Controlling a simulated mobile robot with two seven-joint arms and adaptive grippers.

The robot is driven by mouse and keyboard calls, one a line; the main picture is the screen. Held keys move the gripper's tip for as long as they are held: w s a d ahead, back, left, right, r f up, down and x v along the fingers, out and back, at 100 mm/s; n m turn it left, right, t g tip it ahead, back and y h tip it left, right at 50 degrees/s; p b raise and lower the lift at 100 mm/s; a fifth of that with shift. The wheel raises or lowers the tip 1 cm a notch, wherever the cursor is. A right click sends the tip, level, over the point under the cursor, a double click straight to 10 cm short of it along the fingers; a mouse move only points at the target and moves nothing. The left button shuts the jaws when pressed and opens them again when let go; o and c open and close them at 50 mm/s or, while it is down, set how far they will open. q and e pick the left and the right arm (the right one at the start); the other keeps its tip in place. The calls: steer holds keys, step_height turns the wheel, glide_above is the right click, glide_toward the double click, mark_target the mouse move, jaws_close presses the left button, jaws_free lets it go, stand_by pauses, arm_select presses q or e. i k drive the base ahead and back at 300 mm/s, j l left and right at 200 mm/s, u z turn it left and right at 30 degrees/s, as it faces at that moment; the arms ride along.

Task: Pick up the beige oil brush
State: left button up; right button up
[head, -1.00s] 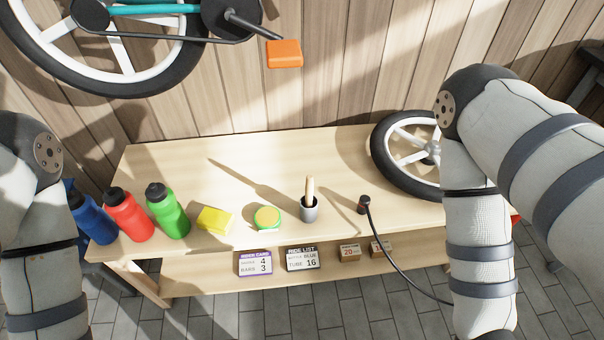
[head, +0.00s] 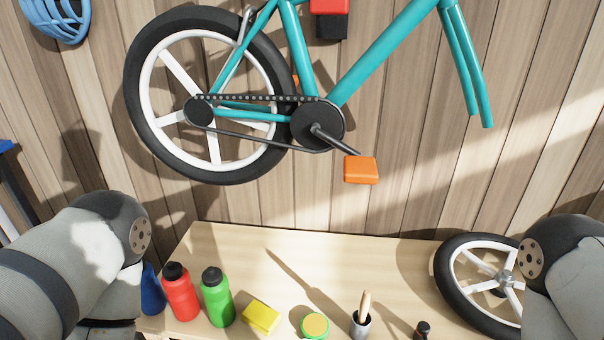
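The beige oil brush (head: 366,303) stands in a small grey cup (head: 360,325) near the front of the wooden workbench (head: 330,254), in the lower middle of the head view. Its handle points up with a slight tilt, and its lower end is hidden inside the cup. My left arm shows at the lower left and my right arm at the lower right. Both grippers are outside the picture, so nothing shows of what they hold.
Blue, red (head: 180,294) and green (head: 217,299) bottles stand left on the bench. A yellow sponge (head: 261,317), a round green-and-yellow tin (head: 315,326) and a black pump head (head: 422,330) flank the cup. A loose wheel (head: 444,274) lies right. A teal bicycle (head: 376,60) hangs above.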

mark_target(365, 301)
steer(key=k+l+u, duration=0.15)
steer(key=k+u, duration=0.15)
steer(key=u, duration=0.2)
steer(key=k+u, duration=0.35)
steer(key=u, duration=0.15)
